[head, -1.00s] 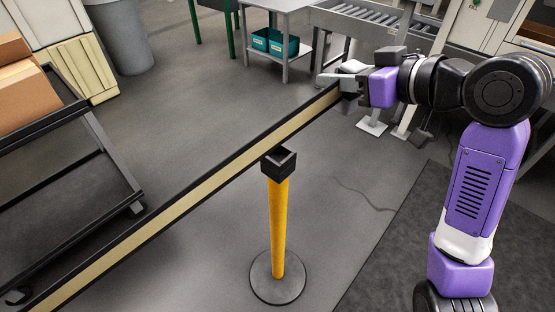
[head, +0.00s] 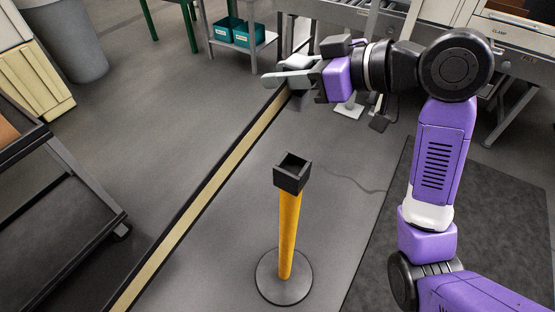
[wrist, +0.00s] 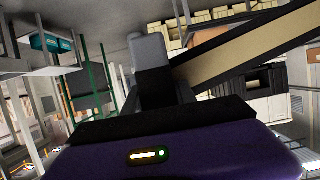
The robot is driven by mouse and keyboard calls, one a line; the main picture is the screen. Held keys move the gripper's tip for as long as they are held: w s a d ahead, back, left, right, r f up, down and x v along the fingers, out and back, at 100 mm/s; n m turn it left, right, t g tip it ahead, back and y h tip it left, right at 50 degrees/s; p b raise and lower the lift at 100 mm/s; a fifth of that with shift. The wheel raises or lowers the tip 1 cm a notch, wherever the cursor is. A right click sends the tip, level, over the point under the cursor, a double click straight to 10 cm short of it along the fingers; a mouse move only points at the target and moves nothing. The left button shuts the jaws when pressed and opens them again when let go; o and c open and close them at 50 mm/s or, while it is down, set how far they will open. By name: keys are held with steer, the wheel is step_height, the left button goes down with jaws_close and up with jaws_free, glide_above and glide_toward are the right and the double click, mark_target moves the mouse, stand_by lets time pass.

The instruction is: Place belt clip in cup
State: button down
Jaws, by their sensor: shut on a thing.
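The cup (head: 291,178) is a black, square, open-topped socket on a yellow post (head: 289,235) with a round grey base. It looks empty. My gripper (head: 285,80) is shut on the belt clip (head: 296,97), a small dark piece at the end of a tan belt with black edges (head: 205,193). The fingers partly hide the clip. In the head view the gripper appears above and beyond the cup, well apart from it. In the wrist view a grey finger (wrist: 150,53) and the belt (wrist: 250,42) show; the cup is not recognisable there.
The belt stretches taut from the clip to the lower left. A black cart (head: 75,220) stands at left. A table with teal bins (head: 240,35) and a roller conveyor (head: 345,15) are at the back. Floor around the post is clear; a dark mat (head: 455,200) lies right.

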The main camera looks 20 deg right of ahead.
mark_target(282, 159)
step_height(282, 159, down, 20)
steer(key=shift+r, duration=0.15)
stand_by(0.3)
steer(key=c, duration=1.5)
jaws_free()
steer(key=shift+b, duration=0.3)
steer(key=o, duration=0.5)
